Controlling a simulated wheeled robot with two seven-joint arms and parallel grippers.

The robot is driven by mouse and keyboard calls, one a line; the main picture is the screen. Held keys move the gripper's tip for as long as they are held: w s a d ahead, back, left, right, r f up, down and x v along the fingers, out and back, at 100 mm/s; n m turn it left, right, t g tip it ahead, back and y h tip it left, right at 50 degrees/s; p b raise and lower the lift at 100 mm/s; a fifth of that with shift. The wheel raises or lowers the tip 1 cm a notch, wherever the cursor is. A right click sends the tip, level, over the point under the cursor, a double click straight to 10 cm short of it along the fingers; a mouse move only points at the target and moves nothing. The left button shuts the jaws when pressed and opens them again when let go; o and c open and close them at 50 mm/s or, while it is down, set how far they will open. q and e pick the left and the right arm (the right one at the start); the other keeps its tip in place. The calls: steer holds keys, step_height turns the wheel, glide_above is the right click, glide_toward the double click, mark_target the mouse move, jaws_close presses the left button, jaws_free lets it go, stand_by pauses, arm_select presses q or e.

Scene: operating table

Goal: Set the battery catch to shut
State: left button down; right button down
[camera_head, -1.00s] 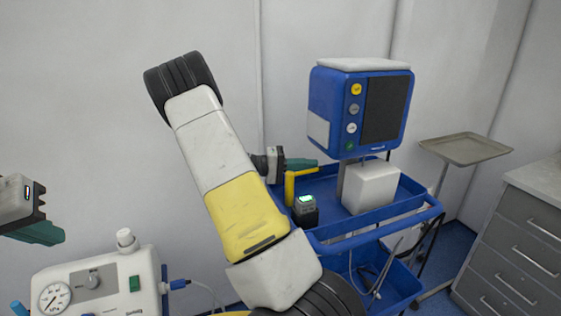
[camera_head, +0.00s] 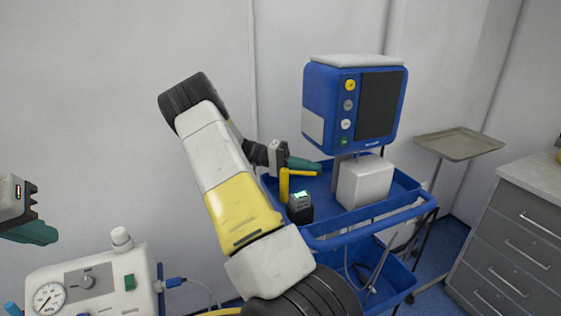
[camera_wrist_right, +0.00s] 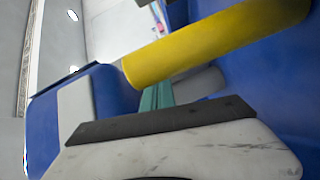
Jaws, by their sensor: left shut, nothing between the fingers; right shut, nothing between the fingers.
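A yellow bent lever (camera_head: 284,187), which looks like the battery catch, stands at the near left of the blue cart's top tray. Its post is upright and its arm points right. A small dark box with a lit green screen (camera_head: 300,207) sits just in front of it. My right gripper (camera_head: 316,166) is shut and empty, its teal fingers just above and behind the lever's arm; I cannot tell whether they touch. In the right wrist view the yellow bar (camera_wrist_right: 215,42) crosses in front of the teal fingers (camera_wrist_right: 157,97). My left gripper (camera_head: 50,236) is shut at the left edge, far from the cart.
A blue monitor (camera_head: 320,95) stands above the cart (camera_head: 375,222), with a white box (camera_head: 365,183) on the tray. A white machine with a gauge (camera_head: 95,280) is at lower left. A metal tray stand (camera_head: 460,144) and grey drawers (camera_head: 515,240) are at right.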

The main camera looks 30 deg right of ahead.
mark_target(306, 172)
steer(key=m+g+y, duration=0.1)
steer(key=s+m+y, duration=0.1)
steer(key=y, duration=0.1)
steer(key=s+a+m+g+y, duration=0.1)
steer(key=shift+s+m+g+y, duration=0.15)
steer(key=shift+m+g+y, duration=0.15)
steer(key=shift+y, duration=0.1)
steer(key=shift+s+a+m+g+y, duration=0.15)
steer(key=shift+s+a+m+y, duration=0.15)
steer(key=shift+m+y, duration=0.45)
steer(key=shift+s+a+m+g+y, duration=0.25)
steer(key=shift+m+y, duration=0.2)
steer(key=shift+y, duration=0.6)
steer(key=shift+s+a+m+g+y, duration=0.1)
steer(key=shift+s+a+m+y, duration=0.25)
steer(key=shift+m+y, duration=0.4)
steer(key=shift+y, duration=0.25)
steer(key=shift+d+n, duration=0.1)
steer(key=shift+n, duration=0.15)
